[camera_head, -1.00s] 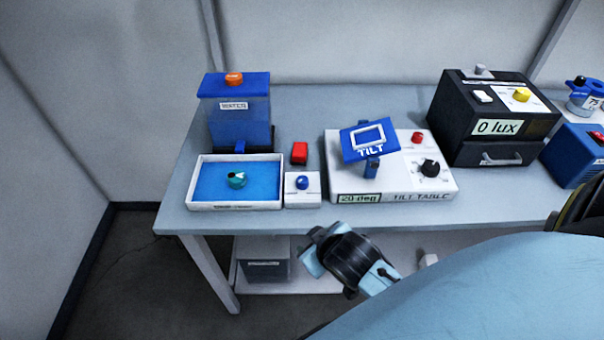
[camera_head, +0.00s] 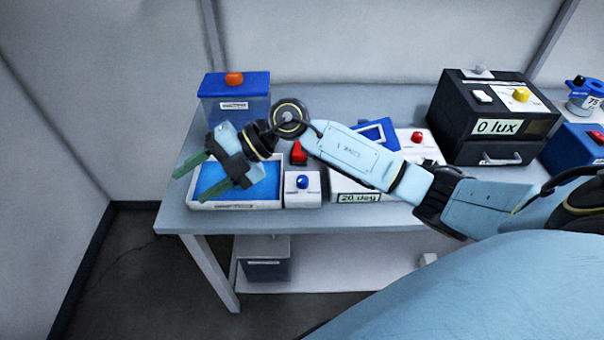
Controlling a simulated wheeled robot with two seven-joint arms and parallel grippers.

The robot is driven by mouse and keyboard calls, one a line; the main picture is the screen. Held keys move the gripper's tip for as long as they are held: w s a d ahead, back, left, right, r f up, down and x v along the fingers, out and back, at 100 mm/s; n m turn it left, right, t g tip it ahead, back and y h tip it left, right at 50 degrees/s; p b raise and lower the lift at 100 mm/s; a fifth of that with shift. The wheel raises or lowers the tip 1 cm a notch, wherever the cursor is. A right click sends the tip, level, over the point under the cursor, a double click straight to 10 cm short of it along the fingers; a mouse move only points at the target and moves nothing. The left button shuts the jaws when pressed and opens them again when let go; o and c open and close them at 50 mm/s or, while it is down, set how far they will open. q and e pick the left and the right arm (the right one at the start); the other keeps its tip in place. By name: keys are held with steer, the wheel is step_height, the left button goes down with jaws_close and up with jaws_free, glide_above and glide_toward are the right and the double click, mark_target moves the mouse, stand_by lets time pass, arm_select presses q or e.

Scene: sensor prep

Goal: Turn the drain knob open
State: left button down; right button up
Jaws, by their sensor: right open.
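My right gripper (camera_head: 193,186) is open and empty, its two dark green fingers pointing left and down over the left part of the white-rimmed blue tray (camera_head: 235,206). A small teal piece in that tray is now hidden behind the gripper. A blue knob (camera_head: 303,181) sits on a small white box (camera_head: 303,198) just right of the tray, clear of the fingers. An orange knob (camera_head: 234,78) tops the blue-lidded tank (camera_head: 226,86) behind the tray. No drain label is readable, so I cannot tell which knob is the drain knob. My left gripper is out of view.
My right forearm crosses the tilt table (camera_head: 346,184), partly hiding its blue plate (camera_head: 373,132). A black box reading 0 lux (camera_head: 470,118) stands at the right. The bench's front-left edge (camera_head: 175,214) is clear.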

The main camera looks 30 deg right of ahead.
steer(key=w+d+f+g+h, duration=0.1)
steer(key=w+d+f+h, duration=0.15)
steer(key=d+h, duration=0.5)
steer(key=m+g+h, duration=0.1)
steer(key=m+h, duration=0.2)
steer(key=h, duration=0.3)
glide_toward(302, 178)
steer(key=f, duration=0.9)
steer(key=shift+w+d, duration=0.1)
steer(key=shift+d, duration=0.1)
steer(key=shift+r, duration=0.1)
steer(key=c, duration=1)
